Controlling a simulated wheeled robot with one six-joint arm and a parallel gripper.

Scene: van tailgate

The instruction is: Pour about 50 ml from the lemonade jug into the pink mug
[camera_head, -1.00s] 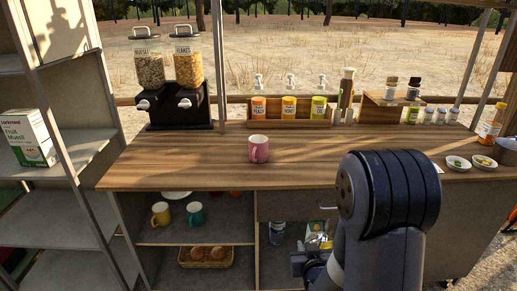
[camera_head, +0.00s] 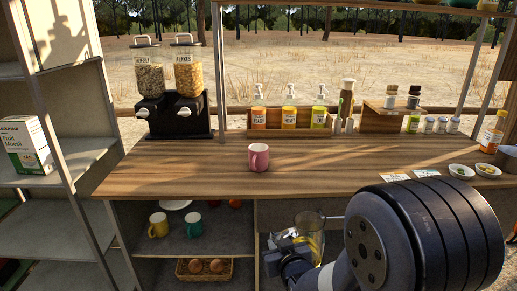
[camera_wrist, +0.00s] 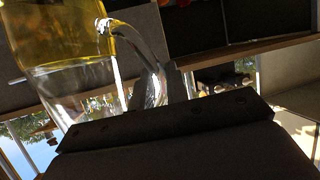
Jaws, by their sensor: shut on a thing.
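The pink mug (camera_head: 258,158) stands upright on the wooden counter, left of the middle in the head view. The lemonade jug (camera_head: 314,229) is clear glass with yellow liquid, in front of the counter and below its top edge. In the wrist view the jug (camera_wrist: 70,35) fills the upper left, with its clear handle reaching toward my gripper. My gripper (camera_head: 287,254) is shut on the jug, below and to the right of the mug in the picture. The fingertips' grip is partly hidden by the arm and the dark gripper body.
The counter (camera_head: 330,178) is clear around the mug. Two cereal dispensers (camera_head: 170,88) stand at the back left and a wooden bottle crate (camera_head: 290,122) behind the mug. Small white bowls (camera_head: 461,172) sit at the right. A yellow mug (camera_head: 158,226) and a teal mug (camera_head: 193,224) are on the shelf below.

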